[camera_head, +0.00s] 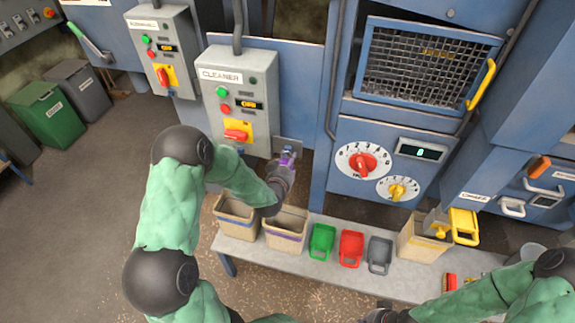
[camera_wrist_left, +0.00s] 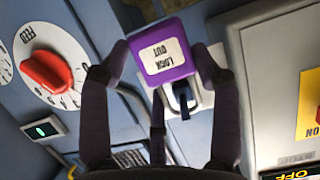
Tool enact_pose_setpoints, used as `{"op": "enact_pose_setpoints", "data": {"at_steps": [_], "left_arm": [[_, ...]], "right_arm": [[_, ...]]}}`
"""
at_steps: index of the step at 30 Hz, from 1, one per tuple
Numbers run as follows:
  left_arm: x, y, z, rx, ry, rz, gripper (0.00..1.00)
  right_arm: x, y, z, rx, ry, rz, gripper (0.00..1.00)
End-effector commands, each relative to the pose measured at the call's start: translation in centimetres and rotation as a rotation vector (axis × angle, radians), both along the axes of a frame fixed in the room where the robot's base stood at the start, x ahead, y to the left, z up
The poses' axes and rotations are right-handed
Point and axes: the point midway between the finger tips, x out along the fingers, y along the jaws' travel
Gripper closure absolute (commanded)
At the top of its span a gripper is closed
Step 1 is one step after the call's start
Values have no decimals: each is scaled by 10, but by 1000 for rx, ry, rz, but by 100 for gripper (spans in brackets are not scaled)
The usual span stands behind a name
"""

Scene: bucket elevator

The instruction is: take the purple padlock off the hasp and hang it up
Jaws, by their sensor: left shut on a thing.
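The purple padlock (camera_head: 288,156) is at the small grey hasp plate at the lower right of the CLEANER box (camera_head: 240,93). In the left wrist view the padlock (camera_wrist_left: 166,58) shows its white LOCK OUT label upside down. My left gripper (camera_wrist_left: 163,68) is shut on the padlock's body, one finger on each side. A pale metal piece (camera_wrist_left: 203,92) with a dark part lies just beyond the padlock. Whether the shackle is still through the hasp cannot be told. My right gripper (camera_head: 385,316) is at the bottom edge, mostly cut off.
The CLEANER box has a red switch (camera_head: 237,134). Below stands a bench (camera_head: 330,273) with tan bins (camera_head: 285,232) and green, red and grey scoops (camera_head: 351,248). A blue panel with a red FEED dial (camera_head: 362,164) is to the right. Open floor lies at left.

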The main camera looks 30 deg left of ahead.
Motion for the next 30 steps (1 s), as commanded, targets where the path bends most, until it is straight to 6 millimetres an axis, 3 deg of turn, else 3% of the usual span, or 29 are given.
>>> {"op": "enact_pose_setpoints", "data": {"at_steps": [6,7,9,10,30], "left_arm": [[0,0,1,0,-1,0,73],[0,0,1,0,-1,0,31],[0,0,1,0,-1,0,12],[0,0,1,0,-1,0,9],[-1,0,0,0,0,0,9]], "right_arm": [[0,0,0,0,0,0,100],[0,0,0,0,0,0,100],[0,0,0,0,0,0,100],[0,0,0,0,0,0,100],[0,0,0,0,0,0,100]]}}
